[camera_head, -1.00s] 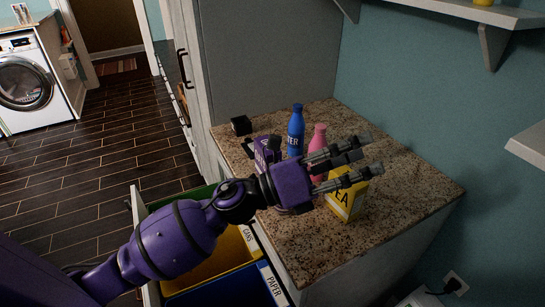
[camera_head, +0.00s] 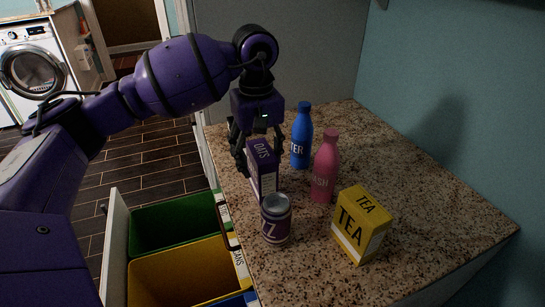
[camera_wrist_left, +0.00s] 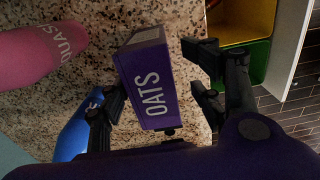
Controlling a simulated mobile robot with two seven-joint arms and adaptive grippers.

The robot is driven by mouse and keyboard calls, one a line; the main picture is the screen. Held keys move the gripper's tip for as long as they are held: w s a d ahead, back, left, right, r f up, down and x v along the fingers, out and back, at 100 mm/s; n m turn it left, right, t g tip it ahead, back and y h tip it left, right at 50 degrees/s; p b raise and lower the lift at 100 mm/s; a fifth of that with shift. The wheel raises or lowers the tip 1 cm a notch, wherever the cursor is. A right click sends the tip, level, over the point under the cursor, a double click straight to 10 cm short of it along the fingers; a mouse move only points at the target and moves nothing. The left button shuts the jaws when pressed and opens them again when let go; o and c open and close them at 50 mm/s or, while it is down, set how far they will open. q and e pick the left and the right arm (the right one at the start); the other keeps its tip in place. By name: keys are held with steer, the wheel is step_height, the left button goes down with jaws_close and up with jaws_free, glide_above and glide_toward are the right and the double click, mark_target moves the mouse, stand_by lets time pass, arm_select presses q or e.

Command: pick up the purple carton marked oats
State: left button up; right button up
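The purple carton marked oats (camera_head: 262,168) stands upright on the granite counter, near its left edge. My left gripper (camera_head: 256,150) points down over it from above, with fingers on either side of the carton. In the left wrist view, the carton (camera_wrist_left: 150,85) lies between the open fingers of my left gripper (camera_wrist_left: 158,88). A gap shows between the carton and the right-hand fingers; the left-hand finger is close to it, and I cannot tell if it touches. My right gripper is not in view.
A purple can (camera_head: 276,220) stands just in front of the carton. A blue bottle (camera_head: 302,135), a pink bottle (camera_head: 325,165) and a yellow tea box (camera_head: 363,223) stand to the right. An open drawer with green (camera_head: 170,222) and yellow (camera_head: 180,275) bins lies left of the counter.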

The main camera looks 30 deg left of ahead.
arm_select(q)
step_height(320, 180, down, 6)
steer(key=shift+w+d+f+p, duration=0.1)
steer(key=shift+w+p, duration=0.05)
steer(key=shift+p, duration=0.35)
steer(key=c, duration=1)
